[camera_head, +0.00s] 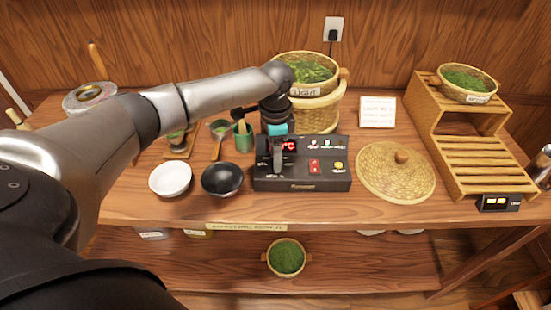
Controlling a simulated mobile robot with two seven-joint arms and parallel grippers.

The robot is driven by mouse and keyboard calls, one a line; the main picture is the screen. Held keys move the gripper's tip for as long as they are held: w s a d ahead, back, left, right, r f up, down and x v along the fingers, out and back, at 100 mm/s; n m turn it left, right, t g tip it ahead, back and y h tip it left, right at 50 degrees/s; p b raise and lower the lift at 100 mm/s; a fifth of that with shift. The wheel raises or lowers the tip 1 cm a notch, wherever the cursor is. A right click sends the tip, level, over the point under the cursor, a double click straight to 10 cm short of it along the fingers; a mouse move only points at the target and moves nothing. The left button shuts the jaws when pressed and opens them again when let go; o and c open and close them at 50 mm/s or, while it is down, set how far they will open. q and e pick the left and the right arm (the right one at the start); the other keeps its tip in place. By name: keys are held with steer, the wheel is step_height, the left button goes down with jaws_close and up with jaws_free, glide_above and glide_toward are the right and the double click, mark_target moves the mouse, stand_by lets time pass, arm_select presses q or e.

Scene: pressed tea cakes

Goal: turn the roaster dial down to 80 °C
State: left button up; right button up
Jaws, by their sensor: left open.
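The black roaster control box (315,183) stands near the front middle of the table. Its red display (289,145) is lit, but I can read only part of it, ending in a C. A red switch (314,166) and a yellow button (339,166) show on its right side. My left gripper (277,166) comes down over the left part of the box, pointing downward, and it is open. The dial is not clearly visible; my gripper covers that part of the box. I cannot tell whether the fingers touch the dial. My right gripper is out of view.
A white bowl (170,178) and a black bowl (222,180) stand left of the box. A round woven lid (396,186) lies to the right. Behind are steaming baskets (314,114) and a white card (377,112). A wooden rack (470,150) stands at the right.

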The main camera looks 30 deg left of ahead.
arm_select(q)
steer(key=shift+f, duration=0.5)
jaws_close()
